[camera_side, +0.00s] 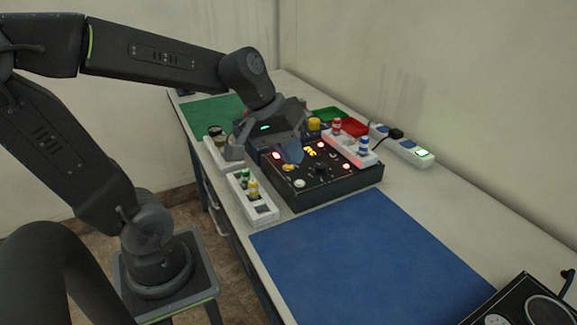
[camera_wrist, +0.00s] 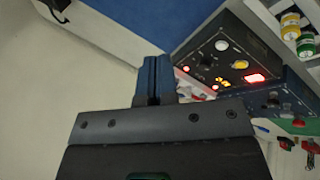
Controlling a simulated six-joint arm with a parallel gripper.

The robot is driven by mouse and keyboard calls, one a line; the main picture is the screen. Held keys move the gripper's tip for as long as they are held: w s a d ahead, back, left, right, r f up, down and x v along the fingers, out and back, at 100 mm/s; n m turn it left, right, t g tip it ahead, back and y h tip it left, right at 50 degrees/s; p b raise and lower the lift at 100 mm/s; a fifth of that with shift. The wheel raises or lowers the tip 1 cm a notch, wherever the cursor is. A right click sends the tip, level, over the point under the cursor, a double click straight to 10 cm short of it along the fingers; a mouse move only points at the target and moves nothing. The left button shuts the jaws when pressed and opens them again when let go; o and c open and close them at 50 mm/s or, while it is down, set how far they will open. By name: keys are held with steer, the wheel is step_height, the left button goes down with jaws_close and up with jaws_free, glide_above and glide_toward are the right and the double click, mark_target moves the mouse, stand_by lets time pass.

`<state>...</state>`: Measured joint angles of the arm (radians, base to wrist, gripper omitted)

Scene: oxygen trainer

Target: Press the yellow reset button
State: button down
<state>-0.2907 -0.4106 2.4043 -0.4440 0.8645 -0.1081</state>
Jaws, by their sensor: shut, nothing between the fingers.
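The yellow button (camera_side: 288,167) sits on the black control panel (camera_side: 340,184), between a white round button (camera_side: 299,183) and a lit red rectangle (camera_side: 276,155). In the wrist view the yellow button (camera_wrist: 240,64) shows to the right of my fingers, on the panel (camera_wrist: 205,58). In the wrist view my gripper (camera_wrist: 155,62) points up the picture, apart from the button. The exact gap above the panel is unclear.
A yellow round cap (camera_side: 314,123) and red tray (camera_side: 354,127) are behind. A power strip (camera_side: 410,150) lies near the wall. The blue mat (camera_side: 350,250) is clear.

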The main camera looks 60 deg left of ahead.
steer(key=w+a+f+n+t, duration=0.2)
steer(key=w+a+n, duration=0.2)
steer(key=a+n, duration=0.3)
steer(key=w+a+f+n+t+h, duration=0.1)
steer(key=w+a+f+n, duration=0.2)
steer(key=a, duration=0.9)
steer(key=w+n, duration=0.2)
steer(key=n, duration=0.2)
steer(key=shift+w+a+f+n+t, duration=0.2)
steer(key=shift+a+f+n+t, duration=0.1)
steer(key=shift+n+t, duration=0.1)
steer(key=shift+d+f, duration=0.1)
steer(key=shift+f, duration=0.05)
steer(key=shift+f, duration=4.3)
steer(key=shift+f, duration=0.4)
